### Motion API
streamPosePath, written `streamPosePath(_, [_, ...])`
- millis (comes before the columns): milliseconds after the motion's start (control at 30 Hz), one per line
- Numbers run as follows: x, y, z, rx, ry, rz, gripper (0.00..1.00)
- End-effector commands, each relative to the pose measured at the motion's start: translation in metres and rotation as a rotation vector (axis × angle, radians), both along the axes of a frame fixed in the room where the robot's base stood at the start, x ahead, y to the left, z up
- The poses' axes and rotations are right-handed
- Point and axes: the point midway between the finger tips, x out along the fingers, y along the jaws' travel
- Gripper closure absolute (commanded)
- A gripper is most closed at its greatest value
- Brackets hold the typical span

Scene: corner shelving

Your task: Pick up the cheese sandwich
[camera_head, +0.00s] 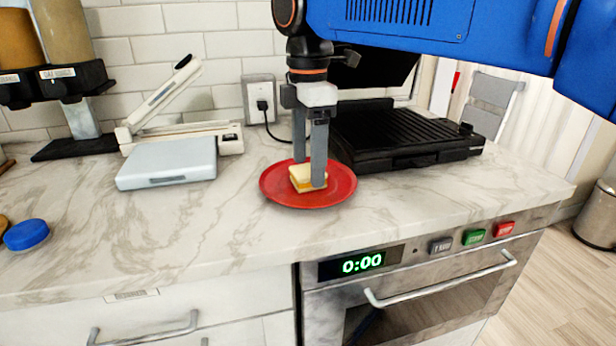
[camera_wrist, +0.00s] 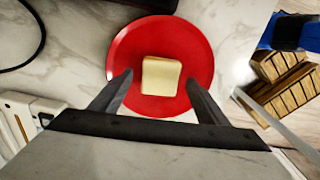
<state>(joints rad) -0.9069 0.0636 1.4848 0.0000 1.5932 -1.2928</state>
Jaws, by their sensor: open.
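The cheese sandwich (camera_head: 302,181) lies on a red plate (camera_head: 340,189) on the marble counter. White bread with an orange-yellow filling shows at its side. My gripper (camera_head: 309,174) points down over the plate with its two fingers apart, and one finger hides part of the sandwich. In the wrist view the sandwich (camera_wrist: 161,76) lies near the middle of the plate (camera_wrist: 200,55). The open fingertips of my gripper (camera_wrist: 159,78) are to its left and right with gaps on both sides. Nothing is held.
A black grill (camera_head: 400,135) stands close behind the plate. A grey-white scale (camera_head: 168,165) and a cream hinged appliance (camera_head: 160,110) stand to the left. A blue lid (camera_head: 27,234) lies at far left. The counter left of the plate is clear.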

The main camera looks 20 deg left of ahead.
Motion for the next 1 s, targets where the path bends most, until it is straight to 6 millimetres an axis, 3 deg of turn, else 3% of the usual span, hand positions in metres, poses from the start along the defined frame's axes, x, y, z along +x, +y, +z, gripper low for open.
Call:
streamPosePath(367, [0.000, 0.000, -0.009, 0.000, 0.000, 0.000, 0.34])
streamPosePath(500, [0.000, 0.000, -0.009, 0.000, 0.000, 0.000, 0.67])
streamPosePath(567, [0.000, 0.000, -0.009, 0.000, 0.000, 0.000, 0.78])
streamPosePath(867, [0.000, 0.000, -0.006, 0.000, 0.000, 0.000, 0.78])
streamPosePath(1000, [0.000, 0.000, 0.008, 0.003, -0.002, 0.000, 0.78])
